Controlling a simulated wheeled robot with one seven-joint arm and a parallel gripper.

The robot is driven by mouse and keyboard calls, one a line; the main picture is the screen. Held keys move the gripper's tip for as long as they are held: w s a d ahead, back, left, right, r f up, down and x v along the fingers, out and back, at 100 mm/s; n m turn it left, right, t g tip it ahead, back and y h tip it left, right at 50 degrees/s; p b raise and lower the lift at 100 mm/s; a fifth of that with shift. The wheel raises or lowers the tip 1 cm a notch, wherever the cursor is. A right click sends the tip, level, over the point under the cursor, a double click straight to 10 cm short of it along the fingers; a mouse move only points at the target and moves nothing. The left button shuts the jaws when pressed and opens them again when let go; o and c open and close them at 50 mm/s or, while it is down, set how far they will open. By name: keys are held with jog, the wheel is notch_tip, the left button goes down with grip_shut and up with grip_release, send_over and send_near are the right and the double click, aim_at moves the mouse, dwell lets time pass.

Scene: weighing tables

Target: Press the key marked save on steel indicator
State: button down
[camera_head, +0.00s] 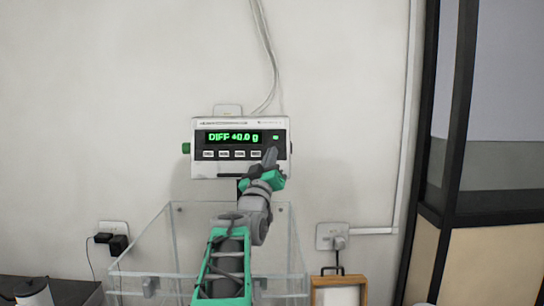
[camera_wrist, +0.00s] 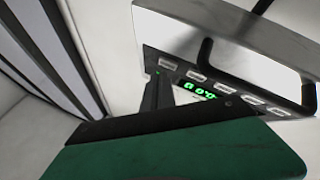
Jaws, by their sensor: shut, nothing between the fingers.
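The steel indicator (camera_head: 198,170) is mounted on the wall in the head view, with its green display (camera_head: 234,137) reading what looks like "DIFF +0.0 g". A row of several keys (camera_head: 240,154) runs below the display; their labels are too small to read, so I cannot tell which is save. My gripper (camera_head: 271,156) is shut and empty, its fingertips in front of the panel's right end, beside the rightmost visible key. In the wrist view the indicator (camera_wrist: 225,55) appears tilted, and my fingers (camera_wrist: 158,92) point at its left end near a key (camera_wrist: 166,64). Contact cannot be told.
A clear open-topped box (camera_head: 150,250) stands below the indicator, behind my arm. Wall sockets (camera_head: 332,236) with plugs flank it. A wooden-framed board (camera_head: 340,291) is at lower right, and a dark-framed partition (camera_head: 452,190) is at far right. Cables hang above the indicator.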

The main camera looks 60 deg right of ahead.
jog(key=shift+w+d+f, duration=0.1)
jog(key=shift+d, duration=0.05)
jog(key=shift+w+d+f, duration=0.15)
jog(key=shift+d, duration=0.2)
dwell(0.6)
jog(key=shift+a+b, duration=0.1)
jog(key=shift+b, duration=0.25)
jog(key=shift+s+a+r+b, duration=0.25)
jog(key=shift+s+a+b, duration=0.1)
jog(key=shift+a+b, duration=0.25)
jog(key=shift+s+a+r+b, duration=0.25)
jog(key=shift+s+a+b, duration=0.1)
jog(key=shift+a+b, duration=0.3)
jog(key=shift+s+a+r+b, duration=0.2)
jog(key=shift+s+a+b, duration=0.25)
jog(key=shift+a, duration=0.3)
jog(key=shift+s+a+r+b, duration=0.25)
jog(key=shift+s+a+b, duration=0.05)
jog(key=shift+a+b, duration=0.35)
jog(key=shift+a, duration=0.1)
